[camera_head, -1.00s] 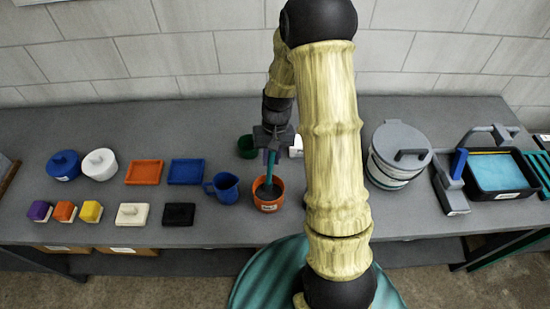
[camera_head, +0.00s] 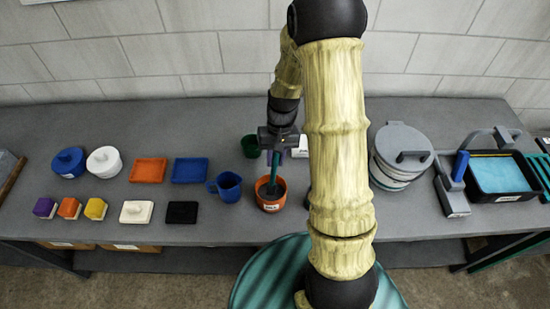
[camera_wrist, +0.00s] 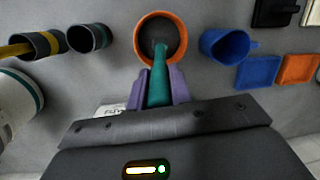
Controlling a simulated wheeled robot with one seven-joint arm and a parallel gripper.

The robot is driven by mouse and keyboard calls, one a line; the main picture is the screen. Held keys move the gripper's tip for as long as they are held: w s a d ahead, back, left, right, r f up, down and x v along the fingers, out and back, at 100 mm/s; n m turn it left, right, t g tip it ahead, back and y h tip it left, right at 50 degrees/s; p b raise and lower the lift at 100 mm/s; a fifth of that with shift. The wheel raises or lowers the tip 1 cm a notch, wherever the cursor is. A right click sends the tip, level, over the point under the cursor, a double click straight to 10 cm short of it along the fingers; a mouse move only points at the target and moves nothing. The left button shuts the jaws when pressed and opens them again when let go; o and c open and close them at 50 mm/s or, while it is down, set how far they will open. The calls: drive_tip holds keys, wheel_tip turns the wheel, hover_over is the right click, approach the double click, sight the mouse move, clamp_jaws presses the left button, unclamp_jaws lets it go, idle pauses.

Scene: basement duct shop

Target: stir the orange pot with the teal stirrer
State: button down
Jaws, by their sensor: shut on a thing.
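The orange pot (camera_head: 270,203) stands on the grey bench, near its front edge, right of the blue mug. The teal stirrer (camera_head: 274,170) is held upright with its lower end inside the pot. In the wrist view the stirrer (camera_wrist: 158,85) reaches over the pot's rim (camera_wrist: 181,37), and its dark end shows inside against the dark interior. My gripper (camera_wrist: 157,92) is shut on the stirrer, its purple fingers on either side of the shaft. In the head view my gripper (camera_head: 276,150) is above the pot. Whether the stirrer touches the pot's bottom cannot be told.
A blue mug (camera_head: 227,186) stands close left of the pot. A dark green cup (camera_head: 251,146) is behind it. A lidded grey container (camera_head: 403,148) is to the right, beyond my arm. Orange (camera_head: 148,170) and blue (camera_head: 190,170) trays lie farther left. Bare bench lies at the back left.

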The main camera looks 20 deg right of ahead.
drive_tip(key=shift+w+d+r+p, duration=0.15)
drive_tip(key=shift+d+r+p, duration=0.05)
drive_tip(key=shift+r+p, duration=0.85)
drive_tip(key=shift+w+d+r+p, duration=0.2)
drive_tip(key=shift+r+p, duration=0.55)
drive_tip(key=shift+r, duration=0.55)
drive_tip(key=shift+w+d+r+p, duration=0.15)
drive_tip(key=shift+r+p, duration=0.75)
drive_tip(key=shift+r, duration=0.25)
drive_tip(key=shift+r+p, duration=2)
drive_tip(key=shift+r, duration=0.6)
drive_tip(key=shift+f, duration=0.15)
